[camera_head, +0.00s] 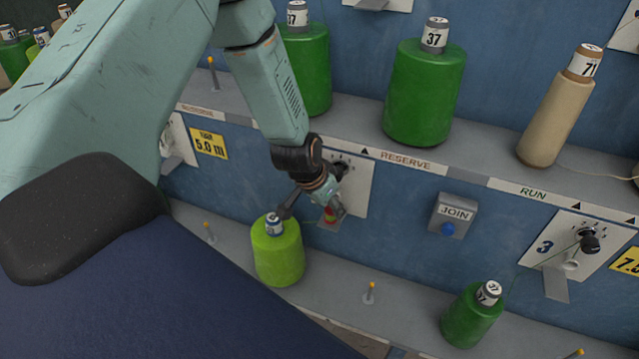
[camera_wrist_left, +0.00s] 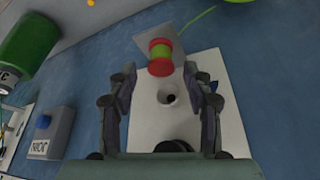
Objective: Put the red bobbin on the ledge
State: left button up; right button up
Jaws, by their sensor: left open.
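The red bobbin (camera_head: 330,215) has red ends and green thread around its middle. In the left wrist view the bobbin (camera_wrist_left: 160,57) lies against a small grey ledge (camera_wrist_left: 152,37) that sticks out from a white panel; it looks to be resting there. In the head view the ledge (camera_head: 327,226) is mostly hidden behind my left gripper. My left gripper (camera_head: 315,209) is open, and its fingers (camera_wrist_left: 163,80) are apart, with the bobbin just beyond and between the tips, not clasped. My right gripper is not in view.
A lime green cone (camera_head: 278,252) stands close to the left gripper on the lower shelf. Green cones (camera_head: 424,95) and a tan cone (camera_head: 556,110) stand on the upper shelf. A JOIN box (camera_head: 453,213) and a second panel (camera_head: 577,250) are to the right.

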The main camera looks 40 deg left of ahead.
pick_arm(q)
jog(key=d+p+v, duration=0.1)
jog(key=p+v, duration=0.8)
jog(key=v, duration=0.2)
jog(key=s+d+f+g, duration=0.1)
jog(key=s+d+f, duration=0.1)
jog(key=s, duration=0.7)
jog(key=s+d+f+n+g, duration=0.1)
jog(key=s+d+f+g, duration=0.1)
jog(key=s, duration=0.7)
jog(key=s+d+f+n+g, duration=0.1)
jog(key=s+d+f, duration=0.3)
jog(key=s, duration=0.5)
jog(key=shift+y, duration=0.3)
jog(key=shift+f, duration=0.15)
jog(key=shift+f+b, duration=0.1)
jog(key=shift+b, duration=0.25)
